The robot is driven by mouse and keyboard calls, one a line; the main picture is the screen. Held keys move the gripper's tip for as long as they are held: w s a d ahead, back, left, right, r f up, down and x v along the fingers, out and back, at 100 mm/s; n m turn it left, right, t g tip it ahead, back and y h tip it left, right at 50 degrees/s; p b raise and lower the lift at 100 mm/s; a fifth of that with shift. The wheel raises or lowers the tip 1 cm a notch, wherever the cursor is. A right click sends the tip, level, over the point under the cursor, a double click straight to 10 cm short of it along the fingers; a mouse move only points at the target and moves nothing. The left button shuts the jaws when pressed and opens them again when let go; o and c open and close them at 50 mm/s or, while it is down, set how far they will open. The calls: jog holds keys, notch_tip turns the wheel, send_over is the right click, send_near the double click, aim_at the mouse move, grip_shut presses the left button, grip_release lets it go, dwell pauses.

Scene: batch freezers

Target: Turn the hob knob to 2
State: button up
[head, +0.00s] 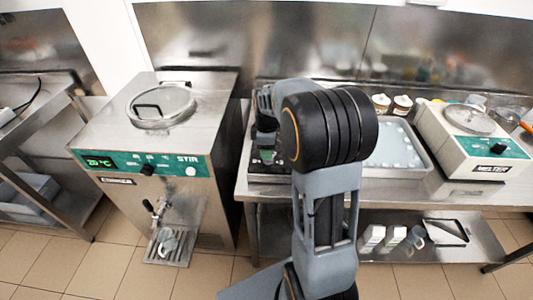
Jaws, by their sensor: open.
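The hob is a low dark unit (256,170) on the left end of the steel table, with a bit of green panel (267,155) showing. My arm covers most of it. The hob knob and its marks cannot be made out. My gripper (267,143) points down over the hob, small and partly hidden behind my arm's large black joint. It is open, and nothing shows between its fingers. Whether it touches the knob cannot be told.
A steel batch freezer (147,200) with a green STIR panel stands left of the table. A shallow tray (423,158) and a white melter (465,135) sit to the right. Jars (402,103) stand behind the tray. Cartons (392,236) are on the lower shelf.

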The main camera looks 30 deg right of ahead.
jog(key=shift+f, duration=1.25)
jog(key=shift+c, duration=0.3)
grip_shut()
